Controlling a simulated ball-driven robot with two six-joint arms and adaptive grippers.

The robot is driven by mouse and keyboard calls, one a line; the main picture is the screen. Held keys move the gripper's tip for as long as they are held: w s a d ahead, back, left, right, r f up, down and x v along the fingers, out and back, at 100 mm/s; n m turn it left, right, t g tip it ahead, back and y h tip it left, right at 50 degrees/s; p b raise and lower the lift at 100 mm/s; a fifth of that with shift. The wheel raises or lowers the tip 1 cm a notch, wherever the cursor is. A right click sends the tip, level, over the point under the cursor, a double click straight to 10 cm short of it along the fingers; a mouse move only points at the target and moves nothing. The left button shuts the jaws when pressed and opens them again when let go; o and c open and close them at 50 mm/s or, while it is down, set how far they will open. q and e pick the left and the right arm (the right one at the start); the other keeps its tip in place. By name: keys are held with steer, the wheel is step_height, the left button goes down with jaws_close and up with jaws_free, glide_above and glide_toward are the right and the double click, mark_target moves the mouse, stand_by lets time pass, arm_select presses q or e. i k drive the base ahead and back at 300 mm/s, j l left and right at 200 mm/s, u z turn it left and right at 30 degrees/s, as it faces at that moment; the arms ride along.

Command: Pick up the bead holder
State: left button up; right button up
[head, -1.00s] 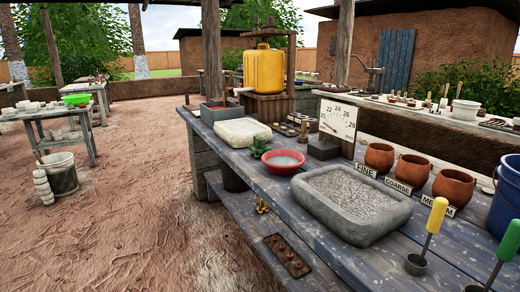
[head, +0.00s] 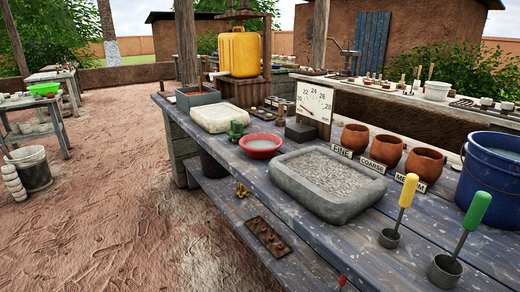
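No object is plainly recognisable as the bead holder. A flat dark-brown plate with several small knobs (head: 268,237) lies on the lower shelf, below the front edge of the blue-grey workbench; it may be the bead holder, but I cannot tell. A small yellow object (head: 242,190) lies behind it on the same shelf. A small green object (head: 237,131) sits on the bench beside a red bowl (head: 261,146). Neither of my grippers shows in the head view.
The bench (head: 375,232) carries a stone tray of grey grit (head: 328,208), several clay pots, yellow-handled (head: 398,212) and green-handled (head: 465,235) scoops, and a blue bucket (head: 490,180). A dial (head: 314,101) stands behind. Open dirt floor (head: 110,225) lies left.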

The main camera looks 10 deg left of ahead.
mark_target(236, 132)
steer(key=i+j+u, duration=0.4)
steer(key=i+j, duration=0.3)
steer(key=i, duration=0.05)
